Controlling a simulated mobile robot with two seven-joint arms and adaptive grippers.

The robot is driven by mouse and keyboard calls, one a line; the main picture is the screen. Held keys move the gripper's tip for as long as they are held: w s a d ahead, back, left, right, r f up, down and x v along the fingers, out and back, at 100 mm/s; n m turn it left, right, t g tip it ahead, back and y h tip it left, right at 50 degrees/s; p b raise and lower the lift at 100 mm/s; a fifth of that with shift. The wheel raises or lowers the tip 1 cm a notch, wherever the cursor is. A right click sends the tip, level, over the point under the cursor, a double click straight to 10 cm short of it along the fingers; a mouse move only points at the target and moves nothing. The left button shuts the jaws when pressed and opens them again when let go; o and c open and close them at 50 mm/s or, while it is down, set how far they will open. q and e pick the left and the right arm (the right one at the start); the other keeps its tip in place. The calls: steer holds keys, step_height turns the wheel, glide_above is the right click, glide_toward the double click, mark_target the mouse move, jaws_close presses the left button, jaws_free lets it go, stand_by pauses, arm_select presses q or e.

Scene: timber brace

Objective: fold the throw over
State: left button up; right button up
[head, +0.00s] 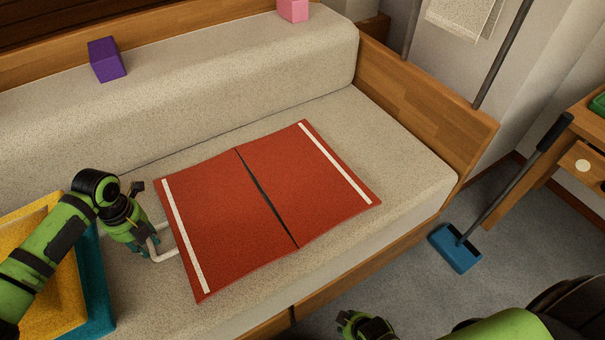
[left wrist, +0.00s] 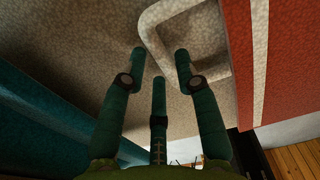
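The red throw (head: 215,205) lies spread on the sofa seat, with a white stripe along each end and a dark slit-like line across its middle. A white loop handle (head: 162,254) sticks out from its left edge; it also shows in the left wrist view (left wrist: 153,38). My left gripper (head: 146,245) is at this handle. In the left wrist view its fingers (left wrist: 162,65) are spread apart, with the handle's corner near and partly behind the tips; I cannot tell whether they touch it. My right gripper (head: 360,325) is at the bottom edge, its fingers unclear.
Yellow (head: 62,285) and teal (head: 98,300) flat items lie at the left under my arm. A purple block (head: 107,60) and a pink block (head: 293,10) sit on the backrest. A wooden armrest (head: 430,95) bounds the right. A blue dustpan (head: 456,248) stands on the floor.

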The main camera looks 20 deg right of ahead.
arm_select(q)
steer(key=shift+f+b, duration=0.35)
steer(key=shift+f, duration=0.3)
stand_by(0.4)
steer(key=shift+r+p, duration=0.1)
steer(key=shift+p, duration=0.3)
stand_by(0.4)
steer(key=c, duration=0.5)
steer(key=shift+c, duration=0.2)
